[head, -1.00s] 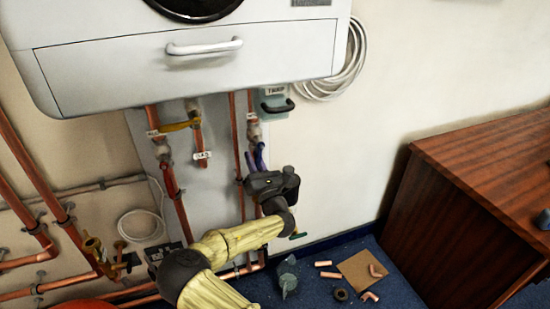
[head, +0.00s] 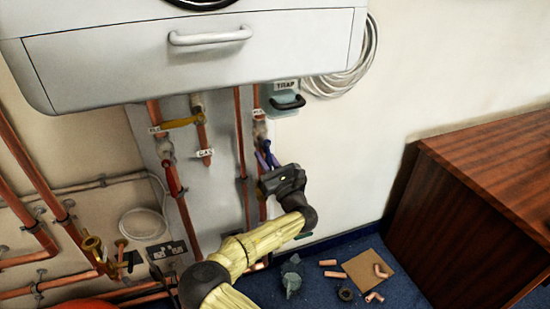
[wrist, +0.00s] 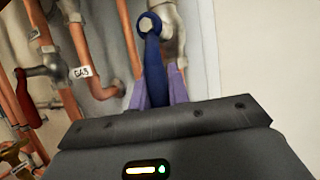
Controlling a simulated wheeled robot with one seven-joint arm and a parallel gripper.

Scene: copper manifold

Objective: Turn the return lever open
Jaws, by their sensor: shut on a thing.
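The blue return lever (wrist: 153,62) shows in the wrist view, running from its bolt at the top down between the two purple fingers of my gripper (wrist: 160,92). The fingers are shut on it, one on each side. In the head view my gripper (head: 267,156) is at the right-hand copper pipe, just below its valve (head: 260,131). There the lever is small and mostly hidden by the fingers, and its exact angle is hard to tell.
A red lever (head: 173,180) and a yellow lever (head: 183,122) sit on pipes to the left. The white boiler casing (head: 200,60) overhangs above. A teal trap box (head: 284,98) is close by at upper right. Loose fittings lie on the floor near a wooden cabinet (head: 450,220).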

